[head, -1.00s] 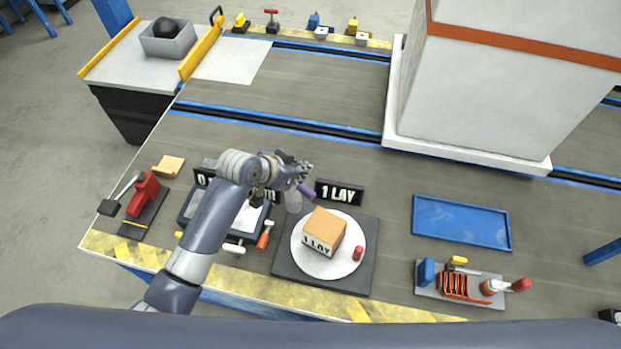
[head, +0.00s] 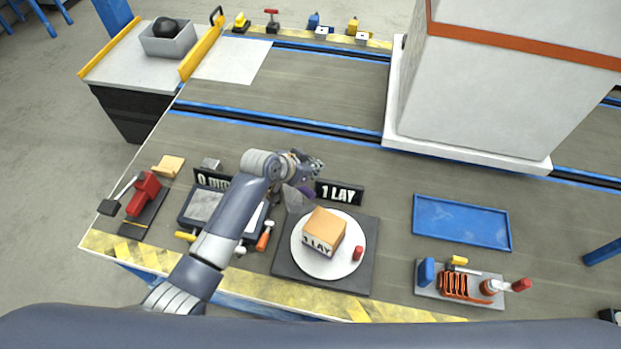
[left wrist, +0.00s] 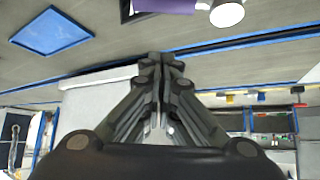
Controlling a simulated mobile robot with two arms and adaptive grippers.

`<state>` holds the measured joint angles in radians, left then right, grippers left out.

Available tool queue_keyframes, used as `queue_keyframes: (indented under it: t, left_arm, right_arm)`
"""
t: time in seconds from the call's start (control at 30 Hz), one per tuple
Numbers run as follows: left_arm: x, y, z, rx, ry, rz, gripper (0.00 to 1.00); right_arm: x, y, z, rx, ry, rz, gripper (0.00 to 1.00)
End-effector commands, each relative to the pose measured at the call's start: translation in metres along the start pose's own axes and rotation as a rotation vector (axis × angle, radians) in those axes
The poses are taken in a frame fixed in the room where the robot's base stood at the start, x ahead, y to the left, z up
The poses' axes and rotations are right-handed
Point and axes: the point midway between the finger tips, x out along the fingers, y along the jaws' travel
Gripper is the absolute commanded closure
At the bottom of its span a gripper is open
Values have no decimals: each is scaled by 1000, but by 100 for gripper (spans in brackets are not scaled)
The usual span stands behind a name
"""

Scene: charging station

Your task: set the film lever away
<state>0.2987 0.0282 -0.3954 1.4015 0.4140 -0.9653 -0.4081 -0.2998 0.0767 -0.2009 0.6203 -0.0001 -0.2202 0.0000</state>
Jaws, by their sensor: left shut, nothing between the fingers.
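My left gripper (head: 314,166) is shut and empty above the table, behind the plate. In the left wrist view its fingers (left wrist: 160,62) are closed together with nothing between them. A purple part (head: 306,190) shows just below the gripper, with a clear, film-like piece (head: 292,199) beside it. In the left wrist view a purple cylinder with a pale end (left wrist: 200,7) lies at the top edge, apart from the fingertips. I cannot tell for sure which part is the film lever. My forearm hides part of this area. My right gripper is not in view.
A white round plate (head: 310,265) holds a tan block (head: 325,228) and a red cylinder (head: 358,253). Black signs (head: 340,193) stand behind it. A red lever tool (head: 143,193) is at the left. A blue tray (head: 460,222) lies empty at the right. A large white column (head: 490,95) blocks the back.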

Motion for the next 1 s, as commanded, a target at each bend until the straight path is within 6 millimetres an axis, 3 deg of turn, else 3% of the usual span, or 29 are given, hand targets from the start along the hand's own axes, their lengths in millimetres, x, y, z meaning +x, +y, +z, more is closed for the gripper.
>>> queue_keyframes:
  t: [0.3,0.4,0.6,1.0]
  left_arm:
    - [42,0,0,-1,0,1,100]
    - [28,0,15,-3,-3,0,100]
    - [19,0,31,0,0,-1,100]
    - [19,0,34,0,1,-1,100]
  right_arm:
    - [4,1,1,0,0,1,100]
    - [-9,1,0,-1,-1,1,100]
    - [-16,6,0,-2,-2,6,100]
    - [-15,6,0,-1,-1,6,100]
